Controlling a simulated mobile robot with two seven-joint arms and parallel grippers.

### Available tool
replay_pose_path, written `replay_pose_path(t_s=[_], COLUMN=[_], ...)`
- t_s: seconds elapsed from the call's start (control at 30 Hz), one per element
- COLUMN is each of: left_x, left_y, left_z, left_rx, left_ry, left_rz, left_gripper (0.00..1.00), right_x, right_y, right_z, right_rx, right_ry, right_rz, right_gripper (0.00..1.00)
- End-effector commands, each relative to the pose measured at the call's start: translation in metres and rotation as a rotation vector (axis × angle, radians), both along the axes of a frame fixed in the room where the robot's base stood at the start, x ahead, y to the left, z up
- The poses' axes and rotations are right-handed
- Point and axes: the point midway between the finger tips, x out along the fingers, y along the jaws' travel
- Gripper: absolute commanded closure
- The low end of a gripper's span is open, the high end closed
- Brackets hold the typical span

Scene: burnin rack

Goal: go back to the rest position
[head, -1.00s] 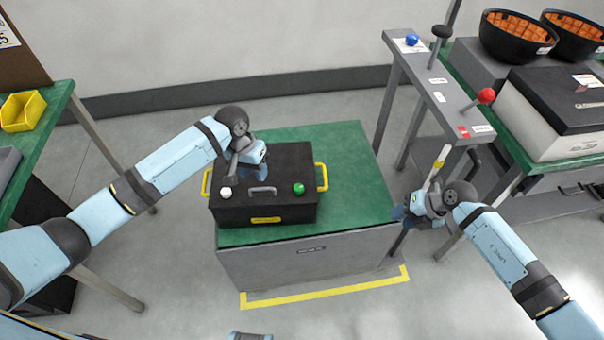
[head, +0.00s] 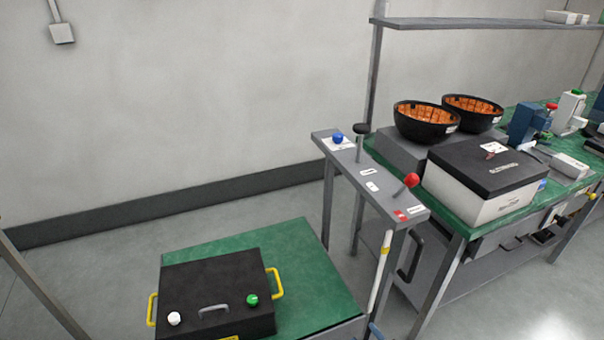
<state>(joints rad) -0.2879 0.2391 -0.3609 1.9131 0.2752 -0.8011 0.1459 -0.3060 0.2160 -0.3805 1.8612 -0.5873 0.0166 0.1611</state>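Neither gripper shows clearly in the head view now. Only a small light-blue piece of my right arm (head: 375,331) shows at the bottom edge, beside the narrow stand's leg. The black case (head: 190,283) with yellow side handles, a grey top handle, a white knob (head: 174,318) and a green knob (head: 252,300) sits closed on the green-topped table (head: 300,240) at the bottom. No arm is seen over the case.
A narrow grey stand (head: 385,200) holds a blue knob (head: 337,138), a black-topped lever (head: 361,129) and a red-ball lever (head: 411,180). Right of it, a green bench carries black bowls (head: 427,121) and a black-lidded white box (head: 485,180). Floor left of the case is clear.

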Motion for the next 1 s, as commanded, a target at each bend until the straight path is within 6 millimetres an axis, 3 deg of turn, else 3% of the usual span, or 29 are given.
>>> replay_pose_path(t_s=[0.03,0.2,0.4,0.5,0.9,1.0], left_x=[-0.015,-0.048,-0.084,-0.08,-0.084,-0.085], left_y=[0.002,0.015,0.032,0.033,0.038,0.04], left_z=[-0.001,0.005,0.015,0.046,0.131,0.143], left_rx=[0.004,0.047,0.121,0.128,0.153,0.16], left_ry=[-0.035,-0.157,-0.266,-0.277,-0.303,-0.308], left_rz=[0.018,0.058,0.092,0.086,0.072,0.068], left_gripper=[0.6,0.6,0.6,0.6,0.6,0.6], right_x=[-0.016,-0.063,-0.126,-0.121,-0.125,-0.126], right_y=[-0.012,-0.038,-0.05,-0.051,-0.057,-0.058], right_z=[-0.01,-0.042,-0.068,-0.037,0.048,0.061], right_rx=[0.059,0.206,0.347,0.335,0.304,0.296], right_ry=[0.103,0.406,0.72,0.701,0.666,0.661], right_rz=[-0.072,-0.233,-0.326,-0.32,-0.313,-0.313], right_gripper=[0.6,0.6,0.6,0.6,0.6,0.6])
